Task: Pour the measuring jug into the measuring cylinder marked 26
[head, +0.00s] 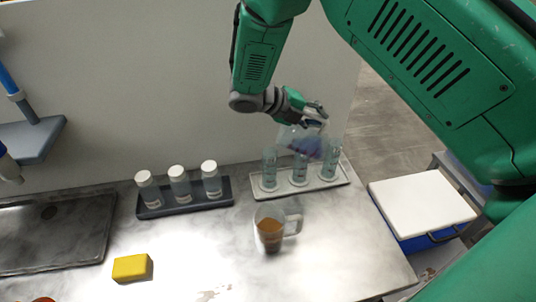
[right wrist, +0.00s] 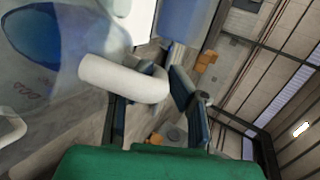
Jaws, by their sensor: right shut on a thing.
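My right gripper (head: 308,112) is shut on the handle of a clear measuring jug (head: 292,137) with blue liquid in it. The jug is tilted in the air, over or just behind the cylinders. In the right wrist view its pale handle (right wrist: 125,80) lies between the fingers of my right gripper (right wrist: 155,105), and the blue liquid shows at upper left. Three clear measuring cylinders, left (head: 269,170), middle (head: 299,172) and right (head: 330,164), stand upright in a pale tray (head: 298,189). Their marks are too small to read. My left gripper is not in view.
A jug with brown liquid (head: 270,234) stands on the bench in front of the tray. A dark rack (head: 186,209) with white-capped bottles (head: 179,184) stands to the left. A yellow block (head: 131,267) lies at front left. A white-lidded blue box (head: 422,207) is at right.

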